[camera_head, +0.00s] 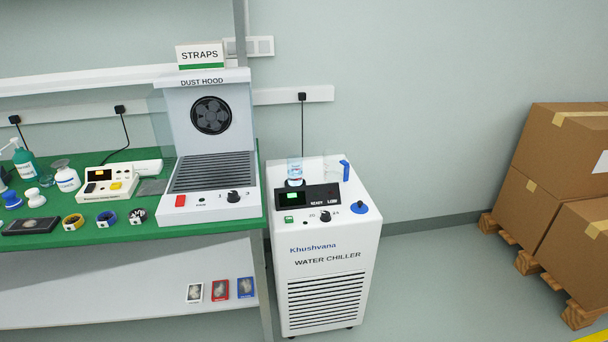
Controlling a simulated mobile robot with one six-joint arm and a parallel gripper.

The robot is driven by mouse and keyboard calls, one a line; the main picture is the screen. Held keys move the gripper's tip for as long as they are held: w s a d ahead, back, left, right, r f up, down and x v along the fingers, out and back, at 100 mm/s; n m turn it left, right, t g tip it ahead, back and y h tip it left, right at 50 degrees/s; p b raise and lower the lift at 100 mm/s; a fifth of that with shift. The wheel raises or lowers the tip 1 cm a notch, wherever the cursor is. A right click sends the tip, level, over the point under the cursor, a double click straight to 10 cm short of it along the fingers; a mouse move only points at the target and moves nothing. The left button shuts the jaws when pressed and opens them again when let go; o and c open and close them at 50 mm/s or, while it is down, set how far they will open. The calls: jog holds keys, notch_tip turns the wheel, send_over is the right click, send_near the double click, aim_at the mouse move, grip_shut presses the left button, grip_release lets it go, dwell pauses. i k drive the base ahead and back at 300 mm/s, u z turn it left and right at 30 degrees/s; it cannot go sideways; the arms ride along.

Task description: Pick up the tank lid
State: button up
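A blue round lid with a small knob (360,207), which looks like the tank lid, lies on the front right of the white water chiller's top (371,193). It is close to the right edge of the top and right of the dial. I cannot tell whether it covers an opening. My gripper is not in view.
A clear jug with a blue handle (345,171) and a small clear container (295,170) stand at the back of the chiller top. A dust hood (245,130) stands left on the green bench (130,234). Boxes on pallets (560,155) are at right; floor between is clear.

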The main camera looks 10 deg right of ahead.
aim_at(359, 208)
jog(key=u, duration=0.1)
jog(key=i, duration=0.95)
jog(key=z, duration=0.05)
